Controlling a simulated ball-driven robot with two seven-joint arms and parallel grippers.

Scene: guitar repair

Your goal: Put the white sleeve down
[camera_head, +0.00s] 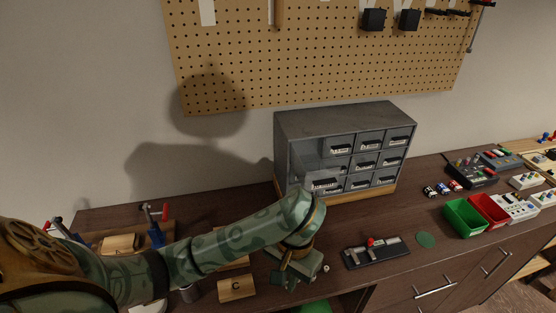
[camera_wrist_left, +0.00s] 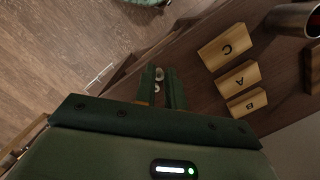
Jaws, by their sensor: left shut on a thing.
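My left gripper (camera_head: 306,275) is low over the front edge of the dark bench, to the right of the block marked C. In the left wrist view its two dark fingers (camera_wrist_left: 163,90) are close together, shut on a small pale piece (camera_wrist_left: 158,74), which seems to be the white sleeve. Only a little of it shows between the fingertips. In the head view a small whitish spot (camera_head: 326,268) shows beside the gripper; I cannot tell whether it is the same piece. My right gripper is not in view.
A black fixture (camera_head: 376,252) lies to the right. A grey drawer cabinet (camera_head: 345,120) stands behind. The bench edge drops to the floor.

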